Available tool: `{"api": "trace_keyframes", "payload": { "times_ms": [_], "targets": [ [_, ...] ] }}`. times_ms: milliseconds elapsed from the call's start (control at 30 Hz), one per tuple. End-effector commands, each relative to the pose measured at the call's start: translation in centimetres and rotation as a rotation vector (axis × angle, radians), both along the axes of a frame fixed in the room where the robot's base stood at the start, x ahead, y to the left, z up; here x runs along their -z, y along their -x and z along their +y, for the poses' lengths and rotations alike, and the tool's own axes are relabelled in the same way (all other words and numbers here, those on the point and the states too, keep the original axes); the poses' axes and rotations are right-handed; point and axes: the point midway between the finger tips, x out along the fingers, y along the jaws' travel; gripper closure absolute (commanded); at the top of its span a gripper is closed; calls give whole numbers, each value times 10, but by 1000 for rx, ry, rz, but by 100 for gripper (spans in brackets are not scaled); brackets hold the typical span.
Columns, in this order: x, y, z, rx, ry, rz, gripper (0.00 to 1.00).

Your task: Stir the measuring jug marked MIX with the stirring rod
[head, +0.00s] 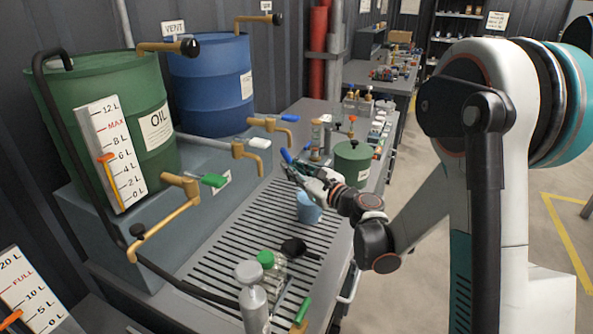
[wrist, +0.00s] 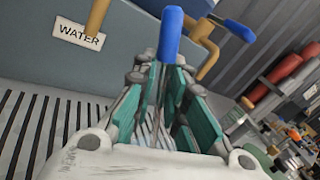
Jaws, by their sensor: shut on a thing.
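My gripper (head: 298,174) is above the grated bench, its fingers pointing toward the back left. It is shut on a blue-handled tool, which I take to be the stirring rod (head: 287,156). In the wrist view the blue handle (wrist: 170,36) stands up between the teal-padded fingers (wrist: 158,78). A small light-blue vessel (head: 309,208), likely the measuring jug, stands on the grating just below my gripper. No MIX mark is readable. The rod's lower end is hidden, so I cannot tell whether it is inside the jug.
Brass taps with coloured levers (head: 186,186) jut over the bench. Behind are a green OIL drum (head: 120,115) and a blue drum (head: 212,85). A green canister (head: 352,160) stands right of my gripper. Bottles (head: 252,290) and a black object (head: 293,247) are nearer. The left grating is clear.

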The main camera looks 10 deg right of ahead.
Motion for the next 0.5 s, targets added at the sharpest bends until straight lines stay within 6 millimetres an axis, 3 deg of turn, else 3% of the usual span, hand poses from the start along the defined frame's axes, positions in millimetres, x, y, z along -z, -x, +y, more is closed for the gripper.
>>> {"api": "trace_keyframes", "payload": {
  "times_ms": [500],
  "targets": [
    [-36,1,17,-1,0,0,100]
  ]
}}
